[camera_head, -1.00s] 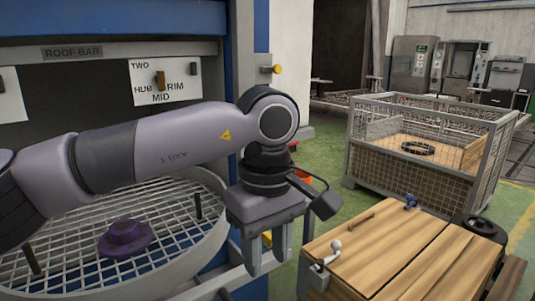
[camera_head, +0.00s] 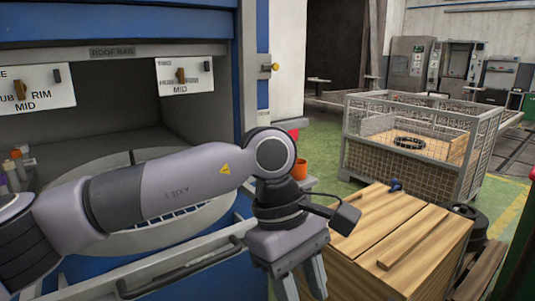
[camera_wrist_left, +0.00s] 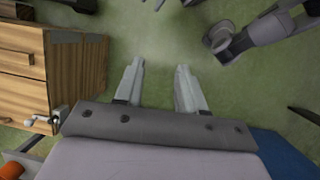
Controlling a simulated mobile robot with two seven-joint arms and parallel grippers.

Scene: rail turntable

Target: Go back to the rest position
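My left arm comes in from the left across the front of the blue machine (camera_head: 180,25). My left gripper (camera_head: 301,285) points down at the bottom of the head view, in front of the wooden cabinet's left side. Its fingertips are cut by the frame's lower edge. In the left wrist view, the left gripper (camera_wrist_left: 160,70) has its two fingers apart with nothing between them, over green floor. My right gripper cannot be made out in either view.
A wooden cabinet (camera_head: 360,245) stands right of the gripper. A round turntable (camera_head: 130,241) lies partly behind my arm. A wire-mesh crate (camera_head: 400,172) stands farther back. An orange cup (camera_head: 300,169) is behind the wrist. Green floor (camera_head: 325,150) is clear between machine and crate.

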